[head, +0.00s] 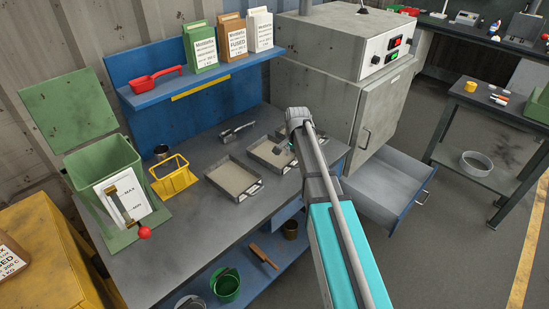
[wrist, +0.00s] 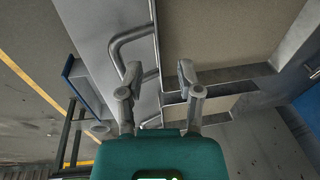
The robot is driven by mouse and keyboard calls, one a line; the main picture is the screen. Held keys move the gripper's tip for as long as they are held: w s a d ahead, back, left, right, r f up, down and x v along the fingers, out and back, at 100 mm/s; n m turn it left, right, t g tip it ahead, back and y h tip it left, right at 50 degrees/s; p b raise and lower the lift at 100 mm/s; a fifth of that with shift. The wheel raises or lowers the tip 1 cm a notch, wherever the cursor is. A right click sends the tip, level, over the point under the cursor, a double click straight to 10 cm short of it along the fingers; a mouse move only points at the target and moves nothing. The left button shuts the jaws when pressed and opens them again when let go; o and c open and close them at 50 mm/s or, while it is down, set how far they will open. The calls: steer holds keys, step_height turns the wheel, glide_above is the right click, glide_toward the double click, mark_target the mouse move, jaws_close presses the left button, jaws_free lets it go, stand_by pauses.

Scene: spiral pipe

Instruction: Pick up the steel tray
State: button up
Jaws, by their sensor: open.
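My gripper (head: 286,147) is at the right tray, and my arm hides part of that tray's right side. A tray floor (wrist: 225,30) and a bent metal handle (wrist: 126,48) show close beyond the fingertips. I cannot tell whether the fingers touch the tray.
A brush-like tool (head: 237,131) lies behind the trays. A yellow wire-sided holder (head: 173,178) and a green bin (head: 105,170) stand at the left. A blue shelf (head: 200,82) overhangs the back. A grey cabinet (head: 380,115) with an open drawer (head: 385,190) stands right.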

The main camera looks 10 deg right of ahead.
mark_target(291, 162)
steer(key=shift+f, duration=0.1)
steer(key=shift+w+f+b, duration=0.2)
steer(key=shift+f+b, duration=1.05)
steer(key=shift+b, duration=0.05)
steer(key=shift+w+f+b, duration=0.15)
steer(key=shift+f+b, duration=1.1)
jaws_close()
